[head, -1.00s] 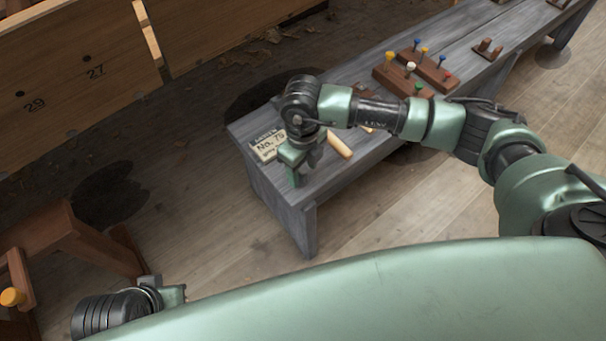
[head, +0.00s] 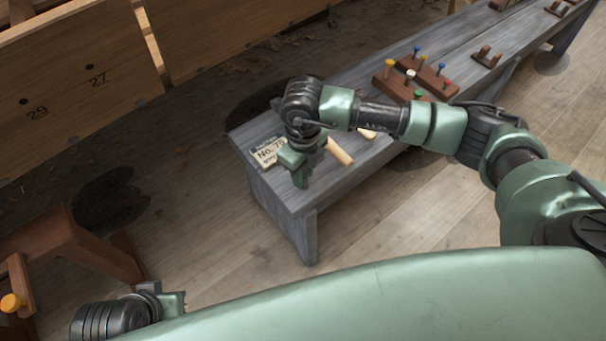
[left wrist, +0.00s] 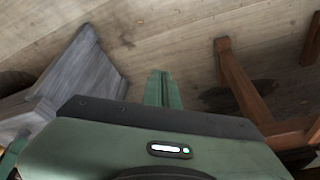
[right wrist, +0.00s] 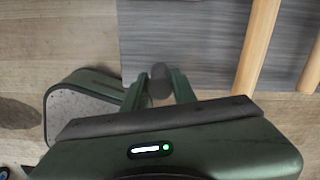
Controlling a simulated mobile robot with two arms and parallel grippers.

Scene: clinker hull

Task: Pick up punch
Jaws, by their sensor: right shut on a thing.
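My right gripper (head: 301,181) is over the near end of the grey bench (head: 285,190). In the right wrist view its two fingers (right wrist: 159,88) are closed on a short dark grey cylinder, seen end-on, which I take to be the punch (right wrist: 160,78). The rest of it is hidden, and in the head view the gripper covers it. My left gripper (head: 174,301) is low at the left, far from the bench. In the left wrist view its fingers (left wrist: 162,88) lie together with nothing between them.
A "No." card (head: 265,154) and pale wooden handles (head: 338,152) lie beside the right gripper. Wooden racks with coloured pegs (head: 404,88) stand farther along the bench. A brown wooden stool (head: 65,235) is at the left. Planked hull boards (head: 70,70) stand behind. Floor between is clear.

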